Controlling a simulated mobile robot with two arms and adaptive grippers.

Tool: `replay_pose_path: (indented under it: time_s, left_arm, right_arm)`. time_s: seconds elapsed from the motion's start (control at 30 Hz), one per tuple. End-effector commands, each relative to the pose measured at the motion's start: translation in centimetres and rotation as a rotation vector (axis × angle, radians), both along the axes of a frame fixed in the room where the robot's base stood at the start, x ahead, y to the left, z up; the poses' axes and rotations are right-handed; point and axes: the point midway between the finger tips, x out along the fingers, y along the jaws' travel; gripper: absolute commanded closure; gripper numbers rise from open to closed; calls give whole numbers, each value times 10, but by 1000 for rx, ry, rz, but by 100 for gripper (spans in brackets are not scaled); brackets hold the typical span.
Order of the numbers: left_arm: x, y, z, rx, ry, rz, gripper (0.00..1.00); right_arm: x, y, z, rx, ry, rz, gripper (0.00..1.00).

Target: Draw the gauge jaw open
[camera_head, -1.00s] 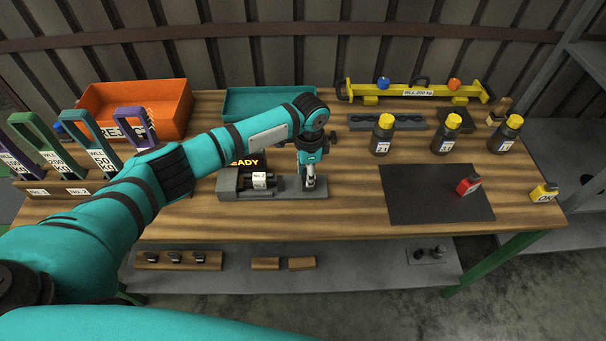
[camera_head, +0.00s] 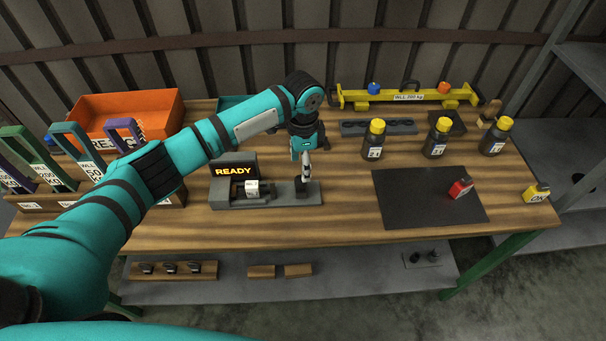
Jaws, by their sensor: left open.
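The gauge (camera_head: 232,203) is a grey fixture on the bench with a black display reading READY (camera_head: 234,171). A small white-labelled piece (camera_head: 252,188) sits in the gauge's left part. A dark upright block (camera_head: 302,188), which looks like the gauge jaw, stands near the right end of the base. There is a gap between it and the labelled piece. My left gripper (camera_head: 306,172) points down just above this block, open. I cannot tell whether its fingertips touch the block. My right gripper is not in view.
An orange bin (camera_head: 150,107) and a teal tray (camera_head: 232,103) stand behind. Upright shackle-like tagged pieces are at left. Wood between gauge and mat is clear.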

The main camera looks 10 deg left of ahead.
Motion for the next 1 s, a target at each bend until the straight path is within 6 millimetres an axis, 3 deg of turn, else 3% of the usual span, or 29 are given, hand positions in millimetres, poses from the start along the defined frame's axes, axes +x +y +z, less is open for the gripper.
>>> replay_pose_path:
  time_s: [0.1, 0.33, 0.87, 1.0]
  left_arm:
    - [1, -1, 24, -2, -2, 0, 45]
    - [1, -1, 49, -1, 0, -1, 45]
    - [0, -1, 52, -1, 0, -1, 45]
    - [-9, -9, 41, -17, 3, -7, 45]
  right_arm:
    - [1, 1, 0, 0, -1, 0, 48]
    - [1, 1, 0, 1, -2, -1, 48]
    - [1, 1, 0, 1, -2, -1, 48]
    - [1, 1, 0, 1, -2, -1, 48]
